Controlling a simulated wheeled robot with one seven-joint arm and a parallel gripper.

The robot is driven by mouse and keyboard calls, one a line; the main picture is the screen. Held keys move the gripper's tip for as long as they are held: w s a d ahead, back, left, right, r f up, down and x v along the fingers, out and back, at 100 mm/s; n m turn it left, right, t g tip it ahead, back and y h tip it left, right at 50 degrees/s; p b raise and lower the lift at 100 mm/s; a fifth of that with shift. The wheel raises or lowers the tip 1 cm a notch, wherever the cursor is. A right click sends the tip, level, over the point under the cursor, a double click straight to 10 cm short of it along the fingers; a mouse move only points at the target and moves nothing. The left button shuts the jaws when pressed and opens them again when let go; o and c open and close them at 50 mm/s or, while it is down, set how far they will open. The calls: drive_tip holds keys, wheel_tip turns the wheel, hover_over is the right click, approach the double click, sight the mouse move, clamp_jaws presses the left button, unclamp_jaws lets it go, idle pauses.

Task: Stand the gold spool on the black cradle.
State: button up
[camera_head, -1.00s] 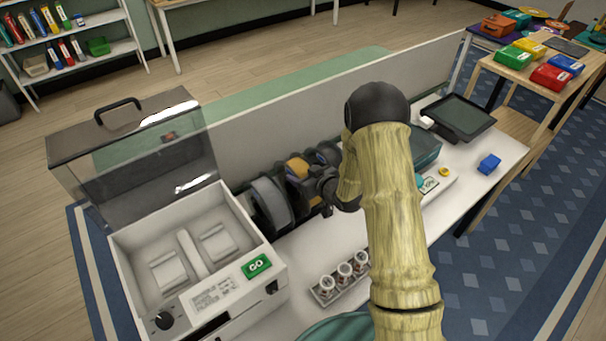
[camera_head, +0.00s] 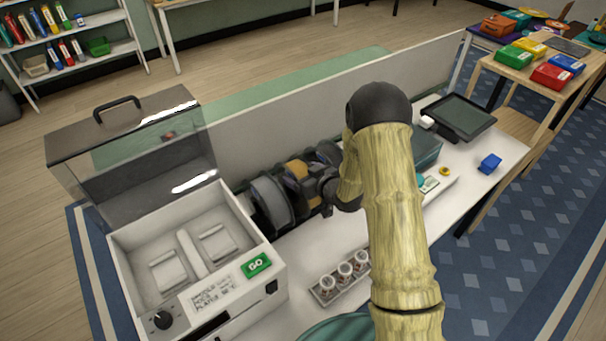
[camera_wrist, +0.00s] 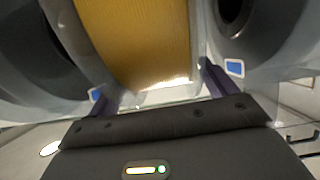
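The gold spool (camera_head: 296,169) stands on edge in a row of spools at the back of the white table, close to the low partition. My gripper (camera_head: 328,186) is beside it in the head view, partly hidden by my arm. In the wrist view the gold winding (camera_wrist: 135,40) fills the upper middle. The two dark purple fingers of my gripper (camera_wrist: 156,92) are spread to either side of the spool, close to its pale flanges. I cannot tell whether they press on it. I cannot make out the black cradle for certain; the spools and my arm cover that area.
A grey spool (camera_head: 270,201) stands just left of the gold one and a dark spool (camera_head: 325,153) just right, leaving narrow gaps. A white machine (camera_head: 180,270) with a raised clear lid stands at left. A tray of small jars (camera_head: 343,274) sits in front. The partition (camera_head: 300,108) runs behind.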

drive_tip(key=shift+s+f, duration=0.1)
drive_tip(key=shift+f, duration=0.1)
drive_tip(key=b+v, duration=0.3)
drive_tip(key=v, duration=1.4)
drive_tip(key=shift+r, duration=0.2)
drive_tip(key=shift+d, duration=0.15)
drive_tip(key=s+d+r+m+g+h+p, duration=0.2)
drive_tip(key=s+d+m+g+h, duration=0.25)
drive_tip(key=h, duration=0.25)
drive_tip(key=s+a+r+m+g, duration=0.1)
drive_tip(key=s+r+g, duration=0.3)
drive_tip(key=s, duration=0.6)
drive_tip(key=shift+s+a+m+h, duration=0.25)
drive_tip(key=shift+a+m+h, duration=0.1)
drive_tip(key=shift+m, duration=0.3)
